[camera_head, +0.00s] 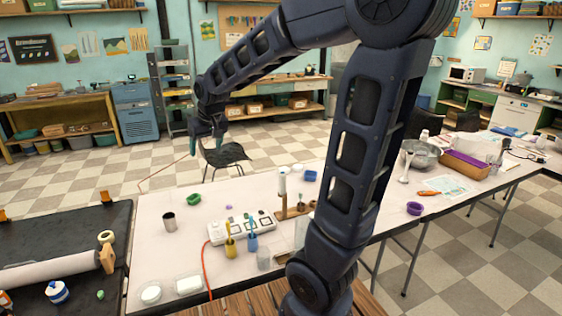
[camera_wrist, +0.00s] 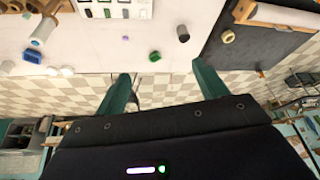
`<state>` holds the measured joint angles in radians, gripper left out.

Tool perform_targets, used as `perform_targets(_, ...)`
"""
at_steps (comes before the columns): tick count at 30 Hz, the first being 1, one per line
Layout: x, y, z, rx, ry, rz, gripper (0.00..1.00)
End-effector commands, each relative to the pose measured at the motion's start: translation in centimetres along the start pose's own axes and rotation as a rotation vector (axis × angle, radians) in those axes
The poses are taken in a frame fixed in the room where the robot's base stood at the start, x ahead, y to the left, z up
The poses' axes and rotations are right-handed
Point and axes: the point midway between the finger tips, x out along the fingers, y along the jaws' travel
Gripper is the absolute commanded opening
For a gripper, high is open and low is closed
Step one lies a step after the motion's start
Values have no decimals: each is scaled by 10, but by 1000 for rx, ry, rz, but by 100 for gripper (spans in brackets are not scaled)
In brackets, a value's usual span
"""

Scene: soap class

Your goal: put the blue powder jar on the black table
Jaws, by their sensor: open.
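A small blue jar (camera_head: 310,175), the likely blue powder jar, stands near the far edge of the white table (camera_head: 180,235); it also shows at the left of the wrist view (camera_wrist: 32,56). The black table (camera_head: 30,232) is at the left of the head view and at the upper right of the wrist view (camera_wrist: 262,52). My gripper (camera_head: 206,140) hangs in the air beyond the white table's far edge, left of the blue jar and apart from it. In the wrist view its teal fingers (camera_wrist: 161,72) are spread, with nothing between them.
The black table bears a paper roll (camera_head: 48,270), tape (camera_head: 106,237) and a blue-white container (camera_head: 57,291). A chair (camera_head: 224,155) stands behind.

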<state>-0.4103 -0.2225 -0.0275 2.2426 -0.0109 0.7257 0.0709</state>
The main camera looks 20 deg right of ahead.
Motion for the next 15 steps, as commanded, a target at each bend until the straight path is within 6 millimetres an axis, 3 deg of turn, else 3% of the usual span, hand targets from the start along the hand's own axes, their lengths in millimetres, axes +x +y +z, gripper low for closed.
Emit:
perform_targets(1, -13, 15, 14, 24, 5, 11, 72)
perform_targets(6, -45, 51, 61, 89, 9, 42, 72)
perform_targets(15, -84, 90, 154, 204, 12, 102, 72)
